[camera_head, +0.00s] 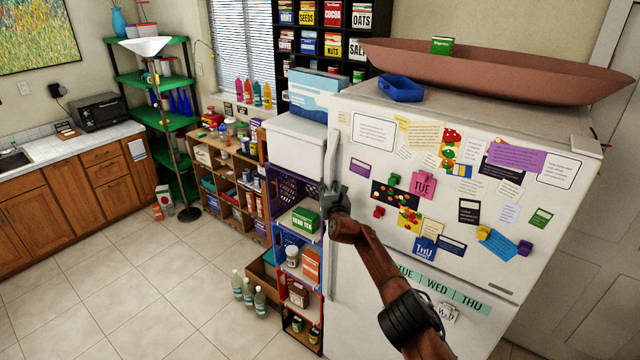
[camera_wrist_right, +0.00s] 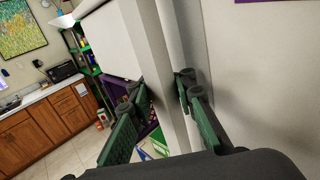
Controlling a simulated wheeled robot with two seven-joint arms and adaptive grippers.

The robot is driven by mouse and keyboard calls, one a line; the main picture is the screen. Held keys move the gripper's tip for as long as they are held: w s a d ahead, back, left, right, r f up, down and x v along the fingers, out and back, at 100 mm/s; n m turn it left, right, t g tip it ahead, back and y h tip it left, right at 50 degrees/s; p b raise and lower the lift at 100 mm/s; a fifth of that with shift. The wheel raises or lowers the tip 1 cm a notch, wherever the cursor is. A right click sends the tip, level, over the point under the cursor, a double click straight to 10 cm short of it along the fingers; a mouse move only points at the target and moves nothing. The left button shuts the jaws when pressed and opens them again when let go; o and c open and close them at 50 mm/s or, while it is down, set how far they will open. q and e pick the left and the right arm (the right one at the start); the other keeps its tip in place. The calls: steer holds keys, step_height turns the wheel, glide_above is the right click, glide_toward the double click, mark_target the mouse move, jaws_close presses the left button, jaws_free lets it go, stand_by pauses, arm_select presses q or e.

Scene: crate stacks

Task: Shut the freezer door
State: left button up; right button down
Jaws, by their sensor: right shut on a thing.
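The white freezer door (camera_head: 400,225) is the upper door of the fridge, covered with notes and magnets. It looks flush or nearly flush with the body; I cannot tell whether a small gap remains. Its vertical white handle (camera_head: 331,158) is on the left edge. My right gripper (camera_head: 333,193) is at the lower part of this handle, shut on it. In the right wrist view, the fingers (camera_wrist_right: 163,105) lie on both sides of the white upright handle (camera_wrist_right: 172,95). The exact contact is partly hidden. My left gripper is not in view.
Stacked crates (camera_head: 296,190) with goods stand close left of the fridge. Bottles (camera_head: 248,290) stand on the floor. The tiled floor (camera_head: 130,290) at left is clear.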

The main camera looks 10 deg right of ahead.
steer(key=shift+w+d+f+h, duration=0.2)
steer(key=shift+d+f+h, duration=0.15)
steer(key=shift+d, duration=0.4)
steer(key=shift+s+a+r, duration=0.1)
steer(key=shift+d, duration=0.2)
steer(key=c, duration=2.2)
jaws_free()
steer(key=shift+d, duration=0.15)
steer(key=o, duration=0.3)
steer(key=shift+s+d, duration=0.1)
steer(key=shift+o, duration=1.1)
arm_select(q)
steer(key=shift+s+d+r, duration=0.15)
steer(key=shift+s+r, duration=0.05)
arm_select(e)
steer(key=shift+a, duration=0.2)
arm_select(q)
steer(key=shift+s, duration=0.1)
arm_select(e)
steer(key=shift+r, duration=0.15)
